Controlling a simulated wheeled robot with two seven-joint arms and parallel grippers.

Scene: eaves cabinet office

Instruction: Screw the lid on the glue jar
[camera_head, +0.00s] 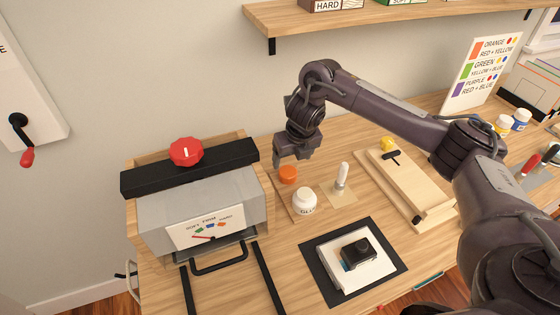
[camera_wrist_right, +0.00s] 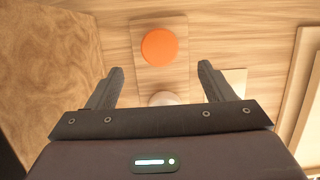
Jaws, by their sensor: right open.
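The glue jar (camera_head: 304,202) is a white jar with lettering. It stands upright on a thin wooden board (camera_head: 283,196) with its lid off. The orange lid (camera_head: 288,174) lies on the same board, behind the jar and apart from it. My right gripper (camera_head: 290,160) is open and empty above the lid, pointing down. In the right wrist view the lid (camera_wrist_right: 159,47) shows beyond and between the open fingertips (camera_wrist_right: 160,68). The jar's pale top (camera_wrist_right: 164,98) is partly hidden by the gripper body there. My left gripper is not in view.
A grey press-like machine with a red knob (camera_head: 186,151) stands left of the board. A white-handled tool (camera_head: 341,177) stands right of the jar. A wooden jig (camera_head: 405,187) is farther right. A dark mat (camera_head: 319,272) with a black block lies in front. A shelf hangs above.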

